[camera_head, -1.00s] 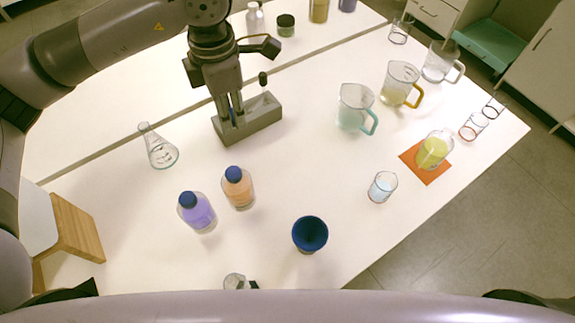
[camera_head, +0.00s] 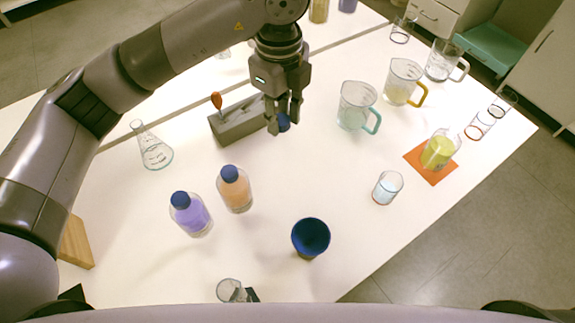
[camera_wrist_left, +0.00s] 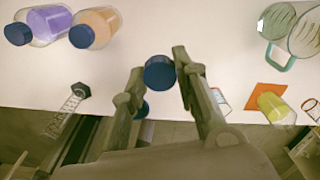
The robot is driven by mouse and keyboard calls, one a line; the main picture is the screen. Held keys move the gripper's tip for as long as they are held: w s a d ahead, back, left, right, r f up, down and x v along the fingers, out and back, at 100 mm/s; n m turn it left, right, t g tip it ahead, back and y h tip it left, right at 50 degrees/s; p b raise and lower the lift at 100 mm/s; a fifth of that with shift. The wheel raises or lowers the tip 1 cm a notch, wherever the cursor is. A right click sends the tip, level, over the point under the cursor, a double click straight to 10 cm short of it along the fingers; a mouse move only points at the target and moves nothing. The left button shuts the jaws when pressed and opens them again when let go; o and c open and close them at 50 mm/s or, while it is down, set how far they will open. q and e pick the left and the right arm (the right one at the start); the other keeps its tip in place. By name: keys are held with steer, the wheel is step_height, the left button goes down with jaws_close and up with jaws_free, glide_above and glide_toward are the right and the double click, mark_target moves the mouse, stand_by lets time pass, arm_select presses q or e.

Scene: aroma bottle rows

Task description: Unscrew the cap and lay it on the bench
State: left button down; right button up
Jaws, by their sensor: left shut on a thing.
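My left gripper (camera_head: 284,112) is shut on a small round blue cap (camera_head: 283,123) and holds it above the bench, right of the grey block (camera_head: 235,122). In the left wrist view the blue cap (camera_wrist_left: 160,73) sits between the two fingertips (camera_wrist_left: 160,80). A small orange-topped item (camera_head: 216,102) stands upright at the left end of the block; its lower part is hidden. A purple bottle (camera_head: 193,216) and an orange bottle (camera_head: 235,190) stand on the white bench (camera_head: 330,185), each with a blue cap on. My right gripper is not in view.
A blue cup (camera_head: 311,236) stands near the front. A conical flask (camera_head: 154,150) is at the left. Glass jugs (camera_head: 355,108), a small beaker (camera_head: 387,187) and a yellow-filled beaker (camera_head: 438,150) on an orange mat (camera_head: 430,174) are at the right. The bench centre is clear.

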arm_select(q)
steer(key=shift+d+f+n, duration=0.1)
steer(key=shift+f+n, duration=0.05)
steer(key=shift+n, duration=0.15)
steer(key=shift+f, duration=0.35)
steer(key=p, duration=0.1)
glide_above(284, 180)
step_height(284, 180, down, 14)
steer(key=shift+r, duration=0.1)
step_height(284, 180, down, 5)
steer(key=shift+f, duration=0.2)
steer(key=shift+f, duration=0.1)
steer(key=c, duration=1.6)
jaws_free()
steer(key=o, duration=0.3)
